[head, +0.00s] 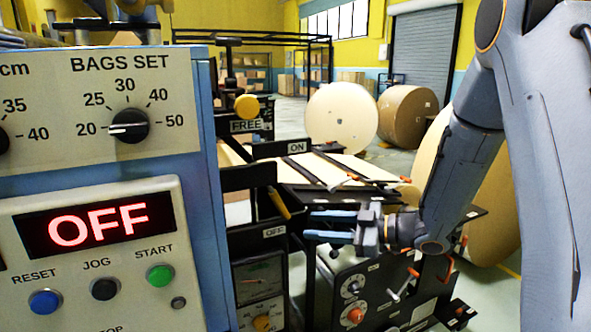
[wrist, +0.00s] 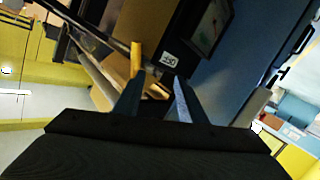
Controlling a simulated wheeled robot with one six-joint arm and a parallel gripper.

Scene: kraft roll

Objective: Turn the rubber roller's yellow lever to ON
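The yellow lever (head: 280,203) sits on a black bracket, its handle slanting near the lower OFF label (head: 274,231). The ON label (head: 297,147) is higher on the same frame. My gripper (head: 307,223) is open and empty just right of the lever, its blue fingers pointing left and a small gap apart from it. In the wrist view the yellow handle (wrist: 136,60) shows beyond the left fingertip, and the OFF label (wrist: 169,60) is right of it. My open fingers (wrist: 157,86) have nothing between them. The lever's pivot is hard to make out.
A control panel (head: 95,185) with a red OFF display fills the left. A yellow knob (head: 247,106) stands above the FREE label. A dark panel with knobs (head: 355,295) is below my gripper. Large paper rolls (head: 341,118) stand behind on open floor.

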